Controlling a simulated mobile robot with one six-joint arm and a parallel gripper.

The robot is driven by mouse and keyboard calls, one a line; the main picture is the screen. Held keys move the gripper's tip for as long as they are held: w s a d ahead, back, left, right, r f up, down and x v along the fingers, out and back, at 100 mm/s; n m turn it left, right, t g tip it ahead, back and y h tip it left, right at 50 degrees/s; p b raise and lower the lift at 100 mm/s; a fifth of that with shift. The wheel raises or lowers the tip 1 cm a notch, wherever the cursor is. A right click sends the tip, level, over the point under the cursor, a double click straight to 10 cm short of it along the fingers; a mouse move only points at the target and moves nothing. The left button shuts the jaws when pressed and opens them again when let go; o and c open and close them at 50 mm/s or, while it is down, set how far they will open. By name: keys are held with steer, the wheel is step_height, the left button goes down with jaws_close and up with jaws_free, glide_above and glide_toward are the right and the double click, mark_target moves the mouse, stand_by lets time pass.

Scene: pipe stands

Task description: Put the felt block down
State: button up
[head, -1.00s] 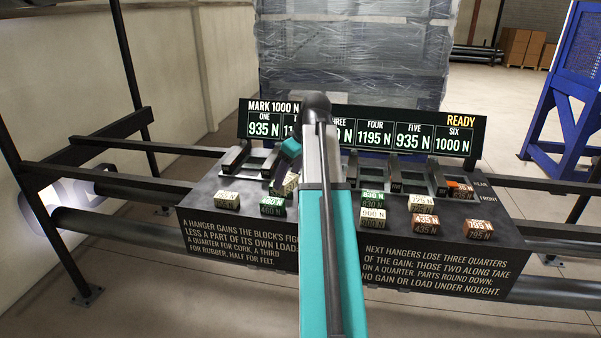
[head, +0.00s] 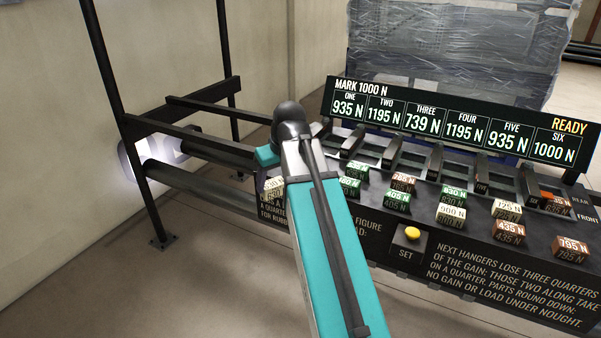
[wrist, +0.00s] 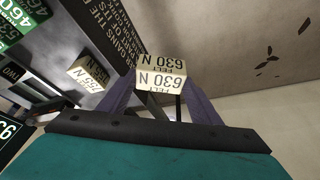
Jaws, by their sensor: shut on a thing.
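My gripper (wrist: 162,100) is shut on the cream felt block (wrist: 162,73), marked FELT 630 N, in the wrist view. My arm hides part of the console's left end.
A cream 255 N block (wrist: 88,76) and a green 460 N block (wrist: 10,25) sit on the console. More marked blocks stand in rows along it. A yellow SET button (head: 412,233) is at the front. A display board (head: 450,118) stands behind.

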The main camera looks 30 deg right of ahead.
steer(key=a+f, duration=0.2)
steer(key=a, duration=1.4)
steer(key=shift+a+f+m, duration=0.15)
steer(key=shift+a+m, duration=0.1)
steer(key=shift+m, duration=0.05)
